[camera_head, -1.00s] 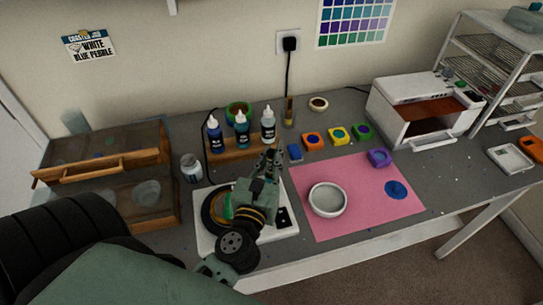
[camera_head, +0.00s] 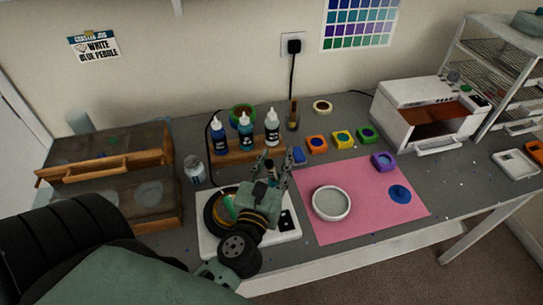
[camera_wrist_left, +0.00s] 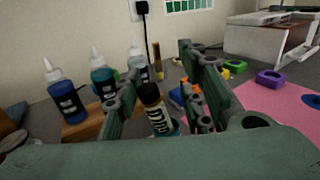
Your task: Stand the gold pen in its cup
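My left gripper (camera_head: 273,163) is open, its fingers spread wide above the back of the white scale-like plate. Further back, a slim gold-brown stick, perhaps the gold pen (camera_head: 293,108), stands upright in a small clear cup (camera_head: 292,123) right of the bottles. The stick also shows in the left wrist view (camera_wrist_left: 158,62). My right gripper is not in view.
Several dropper bottles (camera_head: 246,132) stand in a wooden rack left of the cup. A blue block (camera_head: 298,155) and coloured pots (camera_head: 317,145) lie to the right. A pink mat (camera_head: 375,220) holds a white round dish (camera_head: 330,216). A jar (camera_head: 194,169) stands left.

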